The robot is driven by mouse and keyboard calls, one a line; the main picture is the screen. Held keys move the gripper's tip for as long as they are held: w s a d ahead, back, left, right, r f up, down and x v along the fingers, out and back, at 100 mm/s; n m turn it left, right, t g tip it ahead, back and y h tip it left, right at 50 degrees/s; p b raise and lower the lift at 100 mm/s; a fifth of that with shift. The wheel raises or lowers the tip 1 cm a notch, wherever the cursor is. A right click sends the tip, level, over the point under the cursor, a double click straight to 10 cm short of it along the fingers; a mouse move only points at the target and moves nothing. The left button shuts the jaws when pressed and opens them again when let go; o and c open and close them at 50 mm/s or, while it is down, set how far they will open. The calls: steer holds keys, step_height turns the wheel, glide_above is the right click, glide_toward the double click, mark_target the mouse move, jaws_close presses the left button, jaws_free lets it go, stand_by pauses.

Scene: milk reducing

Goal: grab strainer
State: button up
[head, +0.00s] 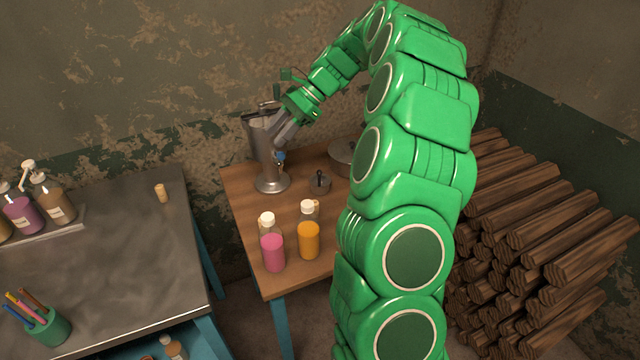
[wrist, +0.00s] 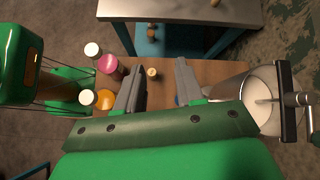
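A tall metal vessel on a round foot (head: 270,182) stands at the back left of the wooden table, with a bar and dark handle at its top. In the wrist view its open mouth (wrist: 262,92) is at the right, with a pale inside. I cannot tell for sure whether the strainer is this vessel or a part at its top. My gripper (head: 281,134) is beside the vessel's upper right side and overlaps it in the head view. In the wrist view the two fingers of my gripper (wrist: 158,82) are apart, with nothing held between them; the vessel is outside them.
A pink bottle (head: 273,250) and an orange bottle (head: 309,238) stand at the table's front. A small grey lidded item (head: 320,183) and a partly hidden pot (head: 342,153) are further right. A grey workbench (head: 120,255) is at left, stacked logs (head: 530,240) at right.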

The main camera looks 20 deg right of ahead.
steer(key=w+d+r+m+t+y, duration=0.1)
steer(key=d+r+m+t, duration=0.25)
steer(key=d, duration=0.55)
steer(key=w+d+r+m+t+y, duration=0.1)
steer(key=d+r+m+t, duration=0.2)
steer(key=d+m, duration=0.35)
steer(key=n, duration=0.1)
glide_toward(315, 185)
step_height(315, 185, up, 3)
steer(key=a, duration=0.3)
steer(key=shift+w+d+x, duration=0.1)
steer(key=shift+w+x, duration=0.1)
steer(key=shift+x, duration=1)
steer(key=shift+w+d+x, duration=0.1)
steer(key=shift+w+x, duration=0.1)
steer(key=shift+x, duration=0.95)
steer(key=shift+w+d+x, duration=0.1)
steer(key=shift+w+x, duration=0.1)
steer(key=shift+x, duration=1)
steer(key=shift+r, duration=0.2)
jaws_close()
